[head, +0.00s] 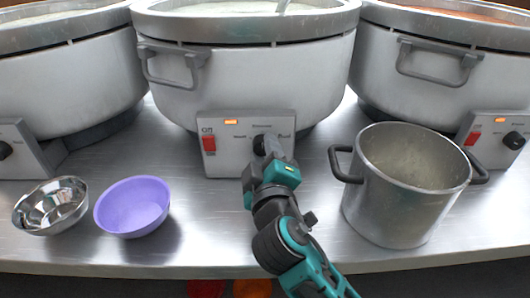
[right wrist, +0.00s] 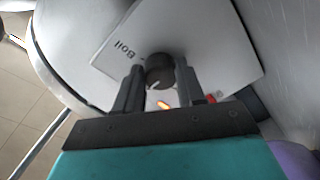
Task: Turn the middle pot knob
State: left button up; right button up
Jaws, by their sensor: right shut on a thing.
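The middle pot (head: 225,75) is a large white stockpot with a metal rim at the back centre. Its front panel (head: 225,128) carries a red switch (head: 209,143), a lit orange lamp (head: 231,122) and a dark knob at the right, mostly hidden behind my gripper in the head view. My right gripper (head: 267,146) reaches up to the panel at the knob. In the right wrist view the round black knob (right wrist: 160,71) sits between the two fingers of the gripper (right wrist: 158,80), which is shut on it. The word "Boil" shows beside it. My left gripper is not in view.
Similar stockpots stand left (head: 70,75) and right (head: 440,75). A steel pot (head: 400,205) with two handles stands close right of my arm. A purple bowl (head: 133,207) and a steel bowl (head: 50,207) sit at left. The counter between the purple bowl and my arm is clear.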

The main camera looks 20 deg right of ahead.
jog(key=shift+a+r+n+g+h+p, duration=0.1)
jog(key=shift+n+g+h+p, duration=0.05)
jog(key=shift+n+p, duration=2.15)
jog(key=shift+d+r+n+g+h+p, duration=0.1)
jog(key=shift+r+n+g+p, duration=0.1)
jog(key=shift+n+p, duration=2.1)
jog(key=shift+a+r+n+g+h+p, duration=0.1)
jog(key=shift+n+g+h+p, duration=0.05)
jog(key=shift+n+p, duration=2.15)
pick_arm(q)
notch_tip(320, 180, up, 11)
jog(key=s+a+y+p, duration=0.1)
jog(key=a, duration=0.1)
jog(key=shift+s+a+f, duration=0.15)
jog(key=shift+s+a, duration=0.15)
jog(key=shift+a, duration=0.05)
pick_arm(e)
jog(key=shift+f+m, duration=0.1)
jog(key=shift+m, duration=0.2)
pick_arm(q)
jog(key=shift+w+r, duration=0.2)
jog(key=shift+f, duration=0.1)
pick_arm(e)
jog(key=o, duration=0.9)
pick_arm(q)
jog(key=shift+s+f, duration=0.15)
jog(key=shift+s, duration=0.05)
pick_arm(e)
jog(key=shift+o, duration=0.7)
